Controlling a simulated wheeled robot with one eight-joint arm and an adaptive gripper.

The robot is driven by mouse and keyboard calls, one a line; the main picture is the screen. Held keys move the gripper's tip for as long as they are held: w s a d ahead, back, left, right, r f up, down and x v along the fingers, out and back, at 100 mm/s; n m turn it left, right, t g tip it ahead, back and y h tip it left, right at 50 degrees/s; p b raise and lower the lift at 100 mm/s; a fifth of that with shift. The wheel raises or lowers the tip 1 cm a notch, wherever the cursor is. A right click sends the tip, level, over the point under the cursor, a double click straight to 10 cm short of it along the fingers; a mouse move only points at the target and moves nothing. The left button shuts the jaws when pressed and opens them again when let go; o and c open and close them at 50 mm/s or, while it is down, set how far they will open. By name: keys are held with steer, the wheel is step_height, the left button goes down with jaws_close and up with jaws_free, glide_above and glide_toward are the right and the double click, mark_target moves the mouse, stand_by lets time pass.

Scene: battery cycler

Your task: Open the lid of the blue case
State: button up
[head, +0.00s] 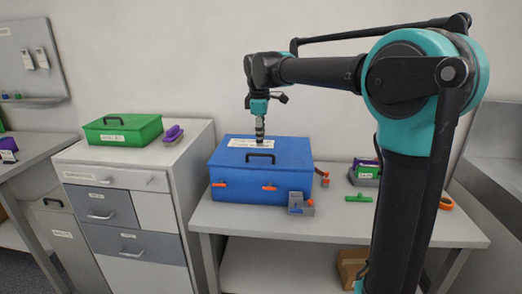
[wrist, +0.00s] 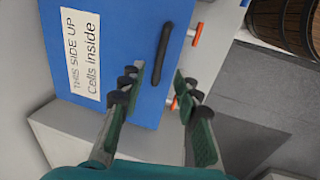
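The blue case (head: 262,172) stands on the white table, its lid shut. A black handle (head: 260,156) and a white label sit on the lid, and orange latches (head: 268,187) show on its front. In the wrist view the lid (wrist: 125,55) carries a label (wrist: 82,50) reading "THIS SIDE UP Cells inside", beside the black handle (wrist: 164,54). My gripper (head: 260,142) is above the lid, near the handle. In the wrist view my gripper (wrist: 160,75) has its fingers spread with nothing between them; the handle lies just beyond the fingertips. Whether it touches the lid cannot be told.
A green clamp (head: 359,198) and an orange ring (head: 446,203) lie farther right. A green case (head: 125,129) and purple item (head: 174,133) sit on the left cabinet. A barrel (wrist: 285,22) shows in the wrist view.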

mark_target(261, 154)
steer(key=f, duration=0.3)
steer(key=w+f, duration=0.1)
steer(key=f, duration=0.2)
steer(key=shift+w, duration=0.1)
jaws_close()
stand_by(0.3)
